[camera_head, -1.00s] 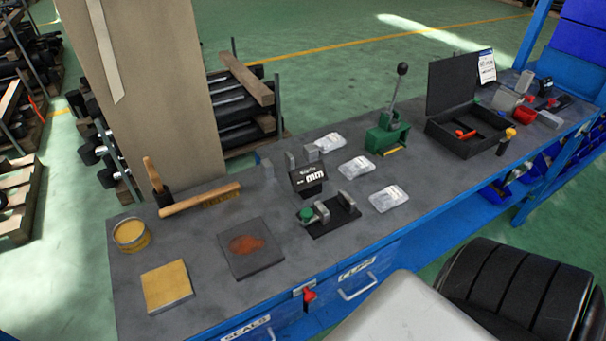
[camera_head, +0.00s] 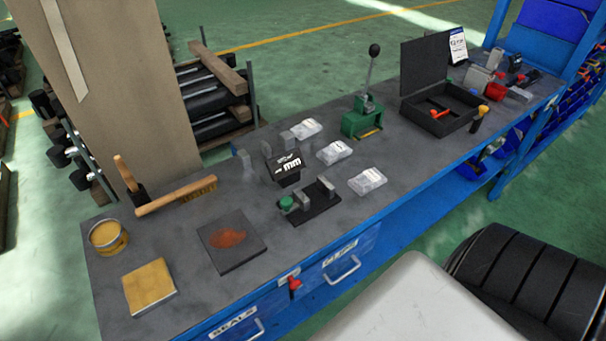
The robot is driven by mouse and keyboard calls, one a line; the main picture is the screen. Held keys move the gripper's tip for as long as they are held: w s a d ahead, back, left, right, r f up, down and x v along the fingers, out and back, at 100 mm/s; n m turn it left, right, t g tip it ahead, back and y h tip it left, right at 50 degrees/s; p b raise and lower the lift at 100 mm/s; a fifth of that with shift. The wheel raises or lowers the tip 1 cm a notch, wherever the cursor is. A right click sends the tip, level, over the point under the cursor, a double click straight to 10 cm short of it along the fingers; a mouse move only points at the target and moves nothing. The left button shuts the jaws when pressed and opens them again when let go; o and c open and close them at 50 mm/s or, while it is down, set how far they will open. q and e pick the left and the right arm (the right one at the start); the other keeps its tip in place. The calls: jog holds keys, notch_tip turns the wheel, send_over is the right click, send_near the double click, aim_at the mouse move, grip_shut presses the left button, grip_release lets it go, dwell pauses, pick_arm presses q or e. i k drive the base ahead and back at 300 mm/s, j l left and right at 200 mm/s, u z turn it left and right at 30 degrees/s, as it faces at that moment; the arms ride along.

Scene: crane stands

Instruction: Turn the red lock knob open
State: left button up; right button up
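The red lock knob (camera_head: 294,284) sits on the front face of the blue workbench, just under the top's edge, on a small light plate between two drawers. It is small, and I cannot tell which way it is turned. To its left is the drawer labelled SEALS (camera_head: 236,334). To its right is another labelled drawer (camera_head: 343,266) with a metal handle; both look shut. Neither of my grippers is in view.
Green floor lies in front of the bench.

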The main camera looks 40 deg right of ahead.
aim_at(294, 285)
jog(key=i+z, duration=0.15)
jog(key=z, duration=1)
